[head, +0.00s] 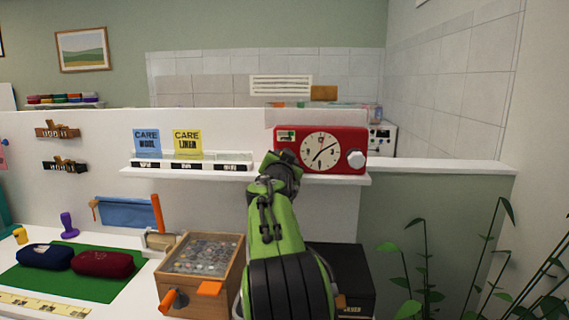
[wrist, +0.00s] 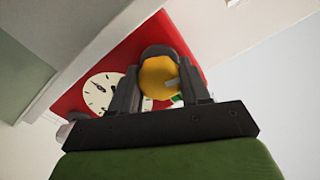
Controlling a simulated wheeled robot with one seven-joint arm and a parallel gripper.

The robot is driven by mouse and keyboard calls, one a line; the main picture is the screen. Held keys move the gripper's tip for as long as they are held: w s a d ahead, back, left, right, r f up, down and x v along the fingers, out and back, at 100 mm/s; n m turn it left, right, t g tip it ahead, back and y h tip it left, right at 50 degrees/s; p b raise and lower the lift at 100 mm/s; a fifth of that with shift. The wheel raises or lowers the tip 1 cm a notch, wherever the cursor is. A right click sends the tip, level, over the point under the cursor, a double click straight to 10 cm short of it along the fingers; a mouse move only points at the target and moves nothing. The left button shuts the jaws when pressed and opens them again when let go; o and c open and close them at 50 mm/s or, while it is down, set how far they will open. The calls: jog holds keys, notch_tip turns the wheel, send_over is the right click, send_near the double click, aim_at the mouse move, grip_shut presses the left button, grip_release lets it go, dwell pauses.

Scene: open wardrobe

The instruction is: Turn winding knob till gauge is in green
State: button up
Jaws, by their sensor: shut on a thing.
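A red clock unit (head: 345,139) stands on the white wall shelf, with a round cream dial (head: 321,153) and a pale knob (head: 356,159) at its right. A small gauge (head: 286,136) with green on it sits at its upper left; its reading is too small to tell. My gripper (head: 272,163) is at the unit's lower left. In the wrist view my gripper (wrist: 157,72) is shut on a yellow winding knob (wrist: 158,79), with one dark finger on each side. The arm hides this knob in the head view. The red unit (wrist: 90,68) and dial (wrist: 101,93) show behind the fingers.
Blue (head: 146,142) and yellow (head: 187,142) care cards stand on the shelf (head: 210,174) left of the unit. Below are a wooden box (head: 223,278) with orange handles and a black box (head: 345,275). Plants (head: 424,255) rise at the right.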

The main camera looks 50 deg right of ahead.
jog(key=shift+r, duration=0.15)
jog(key=o, duration=1)
jog(key=shift+o, duration=0.2)
jog(key=b+v, duration=0.1)
jog(key=v, duration=1.4)
jog(key=shift+s+a, duration=0.2)
jog(key=shift+a, duration=0.15)
